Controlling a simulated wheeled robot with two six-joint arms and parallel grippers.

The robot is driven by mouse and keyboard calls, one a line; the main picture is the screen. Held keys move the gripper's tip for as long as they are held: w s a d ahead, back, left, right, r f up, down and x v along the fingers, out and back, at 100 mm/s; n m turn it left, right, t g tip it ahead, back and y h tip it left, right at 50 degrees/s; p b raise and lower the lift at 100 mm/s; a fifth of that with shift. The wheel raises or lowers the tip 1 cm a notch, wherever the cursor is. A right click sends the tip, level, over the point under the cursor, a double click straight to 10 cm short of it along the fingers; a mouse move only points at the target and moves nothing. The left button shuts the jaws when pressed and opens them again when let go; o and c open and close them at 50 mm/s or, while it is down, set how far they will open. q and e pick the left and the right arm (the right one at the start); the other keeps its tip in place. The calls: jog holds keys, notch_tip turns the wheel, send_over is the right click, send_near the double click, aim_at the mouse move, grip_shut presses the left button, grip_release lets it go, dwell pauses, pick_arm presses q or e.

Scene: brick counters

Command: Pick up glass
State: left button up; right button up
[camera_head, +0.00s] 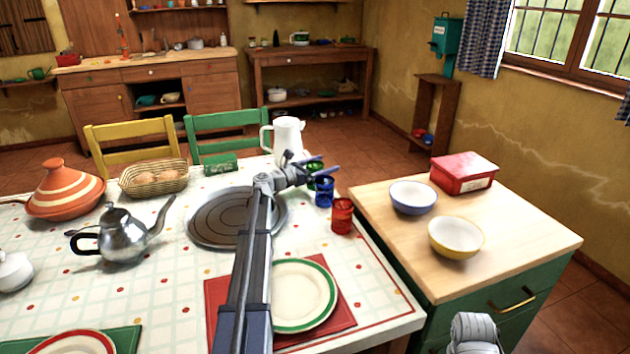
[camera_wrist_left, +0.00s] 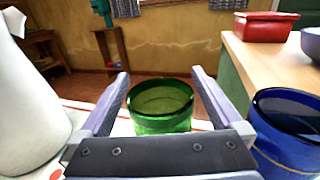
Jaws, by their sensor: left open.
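Three glasses stand in a row near the right edge of the laid table: a green glass (camera_head: 312,168) at the back, a blue glass (camera_head: 324,193) and a red glass (camera_head: 342,216) nearest. My left gripper (camera_head: 328,164) is open at the green glass and partly hides it in the head view. In the left wrist view, the green glass (camera_wrist_left: 160,112) shows upright between the two spread fingers of the gripper (camera_wrist_left: 160,74). The blue glass (camera_wrist_left: 288,128) stands close outside the right finger.
A white jug (camera_head: 285,137) stands close behind the gripper and shows at the left in the wrist view (camera_wrist_left: 28,105). A wooden-topped counter (camera_head: 520,235) at the right carries a blue bowl (camera_head: 413,198), a yellow bowl (camera_head: 456,238) and a red box (camera_head: 464,174).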

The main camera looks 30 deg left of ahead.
pick_arm(q)
jog(key=shift+c, duration=0.4)
jog(key=c, duration=1.5)
jog(key=shift+o, duration=0.2)
jog(key=shift+r, duration=0.1)
notch_tip(320, 180, up, 27)
jog(key=p, duration=2.7)
